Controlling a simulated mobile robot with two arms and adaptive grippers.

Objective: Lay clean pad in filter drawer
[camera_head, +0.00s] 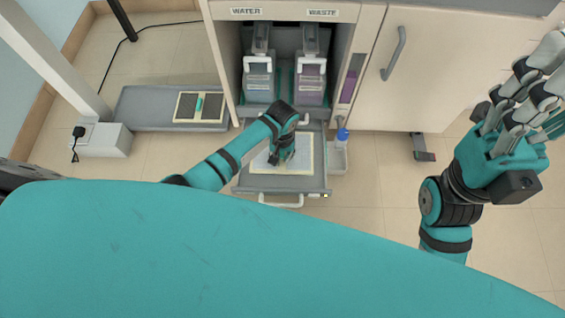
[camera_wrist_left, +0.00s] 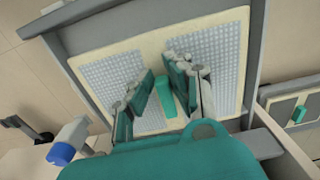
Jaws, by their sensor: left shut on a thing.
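A clean-looking cream-framed pad (camera_head: 302,166) with pale grid panels lies within the walls of the open grey filter drawer (camera_head: 247,186). In the left wrist view the pad (camera_wrist_left: 215,55) has a teal grip tab (camera_wrist_left: 165,97) at its middle. My left gripper (camera_head: 279,157) is over the pad, its fingers shut on either side of the tab in the left wrist view (camera_wrist_left: 162,92). I cannot tell whether the pad rests fully on the drawer floor. My right gripper (camera_head: 518,105) is raised at the right, fingers apart and empty.
Another pad with dark panels (camera_head: 185,107) and a teal tab lies on a grey tray (camera_head: 140,97) at the left. Water (camera_head: 258,83) and waste (camera_head: 310,84) containers stand in the cabinet behind the drawer. A blue-capped bottle (camera_head: 342,137) stands right of the drawer.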

